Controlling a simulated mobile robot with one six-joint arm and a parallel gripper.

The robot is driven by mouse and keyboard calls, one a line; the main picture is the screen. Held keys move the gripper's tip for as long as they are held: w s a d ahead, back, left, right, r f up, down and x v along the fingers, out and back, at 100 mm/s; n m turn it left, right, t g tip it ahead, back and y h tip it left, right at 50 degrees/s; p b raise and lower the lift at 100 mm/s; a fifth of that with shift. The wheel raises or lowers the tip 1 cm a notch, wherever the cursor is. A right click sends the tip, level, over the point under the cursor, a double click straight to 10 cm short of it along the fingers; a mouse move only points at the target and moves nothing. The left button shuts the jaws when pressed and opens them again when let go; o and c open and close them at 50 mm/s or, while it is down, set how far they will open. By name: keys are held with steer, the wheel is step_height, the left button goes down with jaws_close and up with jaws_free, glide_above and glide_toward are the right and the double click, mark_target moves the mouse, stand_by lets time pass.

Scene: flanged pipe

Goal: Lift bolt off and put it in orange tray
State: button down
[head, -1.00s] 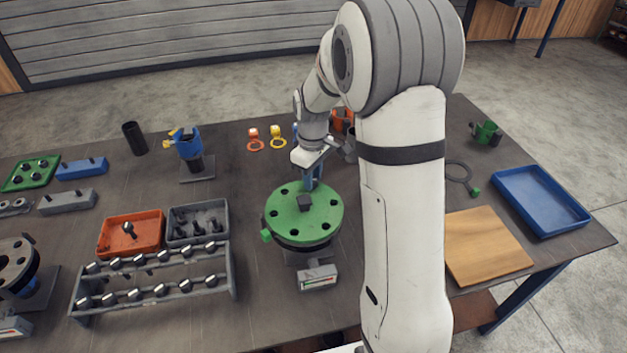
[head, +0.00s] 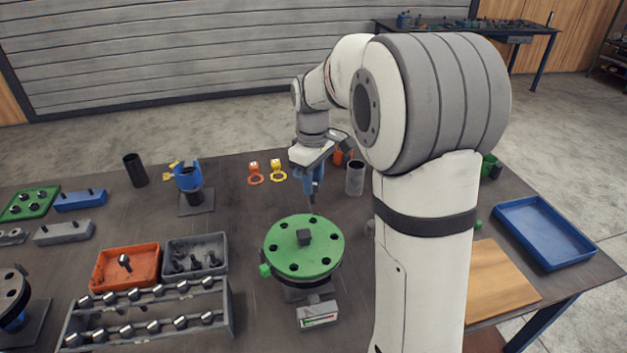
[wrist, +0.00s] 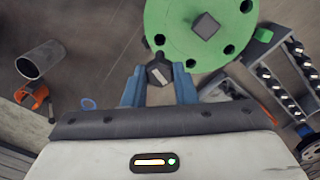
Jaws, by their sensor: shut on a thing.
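My gripper (wrist: 159,88) is shut on a dark bolt (wrist: 158,69), whose head shows between the blue fingers in the wrist view. In the head view my gripper (head: 309,184) is above the back edge of the green flange (head: 283,251), with the thin shank pointing down close to the rim. The flange has several open holes and a dark square block (head: 304,237) at its centre. The orange tray (head: 146,268) is to the left of the flange and holds one bolt (head: 124,262).
A grey tray (head: 218,243) with dark bolts adjoins the orange tray. A grey rack (head: 228,308) with several bolts stands in front. A grey cylinder (head: 355,180) stands behind the flange at right. The table is clear between the flange and the grey tray.

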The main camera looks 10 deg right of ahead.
steer(key=shift+r+p, duration=1.8)
steer(key=shift+r, duration=0.75)
steer(key=shift+f, duration=0.1)
